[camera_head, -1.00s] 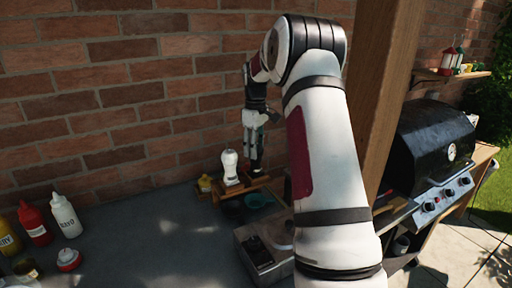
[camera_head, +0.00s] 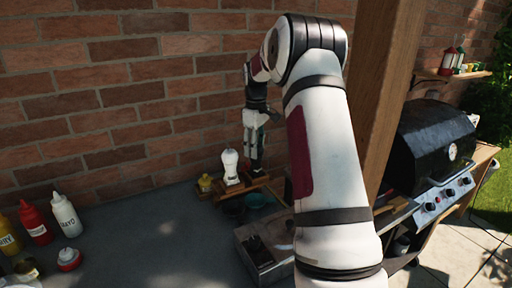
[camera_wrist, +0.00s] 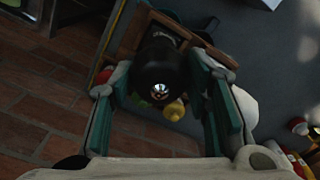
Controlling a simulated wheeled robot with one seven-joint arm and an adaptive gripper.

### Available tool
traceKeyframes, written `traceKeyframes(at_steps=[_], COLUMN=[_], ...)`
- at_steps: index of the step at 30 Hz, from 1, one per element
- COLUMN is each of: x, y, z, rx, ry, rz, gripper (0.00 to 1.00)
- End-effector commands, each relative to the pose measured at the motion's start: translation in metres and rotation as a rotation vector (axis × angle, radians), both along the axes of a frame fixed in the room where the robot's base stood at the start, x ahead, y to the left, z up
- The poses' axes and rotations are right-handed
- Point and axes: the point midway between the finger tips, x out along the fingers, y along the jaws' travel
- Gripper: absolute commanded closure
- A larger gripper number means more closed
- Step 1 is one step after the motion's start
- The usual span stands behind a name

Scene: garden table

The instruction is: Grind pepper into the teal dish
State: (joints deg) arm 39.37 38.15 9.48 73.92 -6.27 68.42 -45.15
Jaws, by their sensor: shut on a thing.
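My gripper (camera_head: 254,145) points down near the brick wall, at the back of the table. In the wrist view my gripper (camera_wrist: 165,105) has its teal-padded fingers around a dark round-topped pepper mill (camera_wrist: 158,62) with a silver knob. The mill's dark body (camera_head: 257,164) also shows below the fingers in the head view, above or at the wooden rack; whether it touches the rack is unclear. The teal dish (camera_head: 257,201) sits just in front of the rack, partly shaded.
A white bottle-shaped shaker (camera_head: 230,167) stands on the wooden rack (camera_head: 236,188), close left of the mill. A small yellow container (camera_head: 205,183) is beside it. A grey box (camera_head: 262,252) stands in front of the dish. Sauce bottles (camera_head: 65,216) stand far left; the table between is clear.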

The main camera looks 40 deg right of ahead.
Motion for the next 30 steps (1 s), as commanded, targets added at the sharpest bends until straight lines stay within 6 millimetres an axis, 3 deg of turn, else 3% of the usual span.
traceKeyframes(at_steps=[1, 3, 4, 17, 30], x=[0.0, 0.0, 0.0, 0.0, 0.001], y=[0.0, 0.0, 0.0, 0.0, 0.0], z=[0.0, 0.0, 0.0, 0.009, 0.092], rx=[0.0, 0.0, 0.0, -0.001, -0.002], ry=[-0.001, -0.001, -0.001, -0.001, -0.004], rz=[0.0, 0.0, 0.0, 0.0, 0.0], gripper=[0.54, 0.38, 0.35, 0.35, 0.35])
